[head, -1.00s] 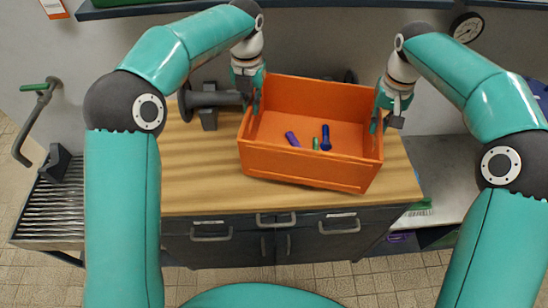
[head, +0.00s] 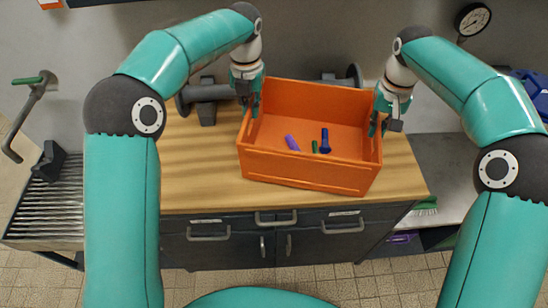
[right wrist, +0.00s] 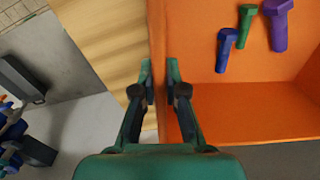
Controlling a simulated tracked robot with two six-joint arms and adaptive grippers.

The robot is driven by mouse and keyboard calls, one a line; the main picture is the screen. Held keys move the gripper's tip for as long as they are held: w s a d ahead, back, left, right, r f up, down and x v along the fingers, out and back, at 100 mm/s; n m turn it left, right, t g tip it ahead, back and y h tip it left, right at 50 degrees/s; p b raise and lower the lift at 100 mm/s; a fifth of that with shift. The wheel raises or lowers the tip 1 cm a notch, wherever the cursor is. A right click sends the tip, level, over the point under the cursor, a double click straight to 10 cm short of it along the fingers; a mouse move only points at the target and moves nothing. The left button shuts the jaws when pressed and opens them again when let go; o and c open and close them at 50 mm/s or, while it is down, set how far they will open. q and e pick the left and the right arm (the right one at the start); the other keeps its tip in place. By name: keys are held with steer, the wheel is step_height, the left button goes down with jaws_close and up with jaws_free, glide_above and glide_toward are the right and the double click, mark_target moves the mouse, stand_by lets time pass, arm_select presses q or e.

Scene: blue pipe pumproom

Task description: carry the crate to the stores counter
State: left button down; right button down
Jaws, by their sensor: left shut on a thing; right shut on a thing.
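The orange crate (head: 310,174) is in the middle of the head view, over the wooden-topped bench. It looks about level; I cannot tell whether its bottom touches the wood. Inside lie a purple bolt (head: 291,143), a green bolt (head: 315,147) and a blue bolt (head: 325,141). My left gripper (head: 249,106) is shut on the crate's left wall. My right gripper (head: 378,124) is shut on its right wall. In the right wrist view the fingers (right wrist: 160,88) stand on either side of the crate wall (right wrist: 157,40).
The bench top (head: 195,165) shows bare wood left of the crate. A dark pipe fitting (head: 206,98) stands at its back left. A ribbed metal drainer (head: 45,212) is further left, a grey surface (head: 450,175) to the right. A gauge (head: 473,18) is on the wall.

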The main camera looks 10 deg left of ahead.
arm_select(q)
steer(key=shift+f+b, duration=0.45)
steer(key=shift+f, duration=0.1)
arm_select(e)
steer(key=shift+f, duration=0.6)
arm_select(q)
steer(key=c, duration=1.6)
jaws_free()
steer(key=shift+f, duration=0.15)
steer(key=shift+c, duration=0.2)
arm_select(e)
steer(key=c, duration=1.7)
jaws_free()
steer(key=shift+f, duration=0.1)
arm_select(q)
steer(key=o, duration=0.4)
arm_select(e)
steer(key=o, duration=0.5)
steer(key=shift+s, duration=0.1)
arm_select(q)
steer(key=shift+o, duration=0.2)
steer(key=shift+r, duration=0.2)
